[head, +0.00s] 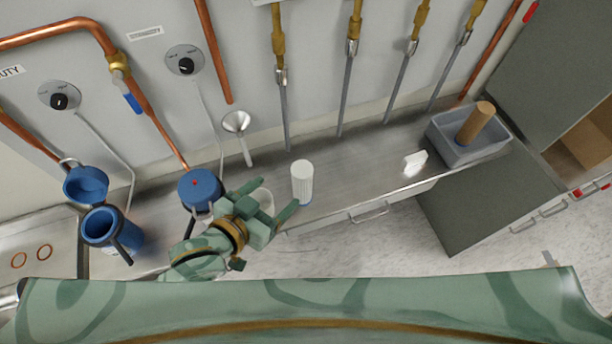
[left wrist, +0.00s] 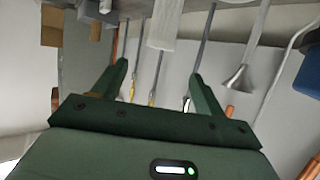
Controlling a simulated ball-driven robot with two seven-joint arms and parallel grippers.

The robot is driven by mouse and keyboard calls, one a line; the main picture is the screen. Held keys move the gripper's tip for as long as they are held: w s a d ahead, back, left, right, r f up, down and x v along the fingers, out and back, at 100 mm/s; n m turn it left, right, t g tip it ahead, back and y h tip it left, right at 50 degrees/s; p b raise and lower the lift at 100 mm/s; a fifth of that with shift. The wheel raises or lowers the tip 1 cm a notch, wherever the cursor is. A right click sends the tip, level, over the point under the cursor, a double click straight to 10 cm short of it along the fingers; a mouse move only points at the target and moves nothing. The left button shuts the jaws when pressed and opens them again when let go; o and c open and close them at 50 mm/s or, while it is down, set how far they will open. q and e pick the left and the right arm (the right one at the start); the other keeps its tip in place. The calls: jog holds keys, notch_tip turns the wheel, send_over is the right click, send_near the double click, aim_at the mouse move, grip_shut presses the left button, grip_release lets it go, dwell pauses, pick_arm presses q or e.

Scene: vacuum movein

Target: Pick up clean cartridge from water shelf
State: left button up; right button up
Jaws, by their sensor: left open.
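A white ribbed cartridge (head: 302,184) stands upright on the metal shelf (head: 345,182). My left gripper (head: 277,195) is open beside it, at its left and near side, with nothing between the fingers. The gripper looks apart from the cartridge. In the left wrist view the open fingers (left wrist: 160,72) point toward a white cylinder (left wrist: 163,25), cut by the top edge, which looks like the same cartridge. A white round thing (head: 263,200) is partly hidden behind the gripper. My right gripper is not in view.
A blue housing (head: 201,186) is left of the gripper; another, open one (head: 100,226) is farther left. A funnel (head: 237,122) is at the wall. A small white item (head: 415,161) and a grey bin (head: 452,151) with a brown cartridge (head: 475,124) are right. Shelf between is clear.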

aim_at(300, 171)
pick_arm(q)
jog(key=b+x, duration=0.1)
jog(key=x, duration=0.7)
jog(key=shift+w+f, duration=0.1)
jog(key=shift+f, duration=0.05)
jog(key=x, duration=0.4)
jog(key=shift+w+d+f+b, duration=0.15)
jog(key=shift+d+f+b, duration=0.05)
jog(key=shift+b, duration=0.2)
jog(key=shift+w+d+f, duration=0.15)
jog(key=shift+w+d, duration=0.05)
jog(key=shift+w, duration=0.1)
jog(key=shift+s, duration=0.1)
jog(key=shift+c, duration=0.6)
jog(key=c, duration=1.3)
